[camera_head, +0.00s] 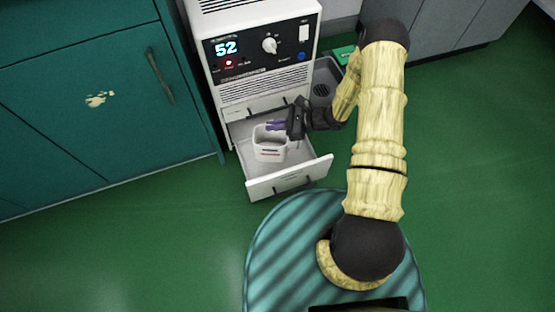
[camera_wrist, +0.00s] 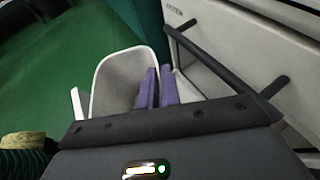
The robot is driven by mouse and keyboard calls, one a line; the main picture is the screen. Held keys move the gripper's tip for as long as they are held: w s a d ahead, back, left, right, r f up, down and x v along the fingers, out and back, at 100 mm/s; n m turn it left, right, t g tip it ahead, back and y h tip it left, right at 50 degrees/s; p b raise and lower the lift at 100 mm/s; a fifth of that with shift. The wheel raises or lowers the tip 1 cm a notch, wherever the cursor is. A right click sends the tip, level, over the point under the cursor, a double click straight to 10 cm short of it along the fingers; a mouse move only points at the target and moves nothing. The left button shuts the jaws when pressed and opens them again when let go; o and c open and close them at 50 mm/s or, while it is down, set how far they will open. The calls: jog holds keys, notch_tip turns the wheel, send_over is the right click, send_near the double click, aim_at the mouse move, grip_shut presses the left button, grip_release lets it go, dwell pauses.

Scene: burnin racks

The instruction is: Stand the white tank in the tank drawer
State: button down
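The white tank (camera_head: 270,150) is an open-topped tub, seen inside the pulled-out tank drawer (camera_head: 290,180) at the foot of the white machine. It looks about upright; I cannot tell whether its base touches the drawer floor. My gripper (camera_head: 276,126) is at the tank's back rim, with its purple fingers close together. In the wrist view, the tank (camera_wrist: 112,82) lies left of centre, and my gripper's fingers (camera_wrist: 159,88) straddle its right wall. The gripper is shut on that wall. The fingertips' lower ends are partly hidden.
The white machine (camera_head: 262,45) with a lit "52" display stands behind the drawer. A second, dark handle bar (camera_wrist: 220,60) crosses close to my gripper in the wrist view. Teal cabinets (camera_head: 90,90) stand at left, a grey bin (camera_head: 324,82) at right. Green floor is clear.

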aim_at(281, 140)
notch_tip(281, 140, down, 6)
jog(key=b, duration=0.4)
jog(key=shift+s+d+f, duration=0.1)
jog(key=shift+f, duration=0.05)
notch_tip(281, 140, down, 4)
jog(key=b, duration=0.2)
jog(key=shift+b, duration=0.3)
jog(key=shift+r, duration=0.2)
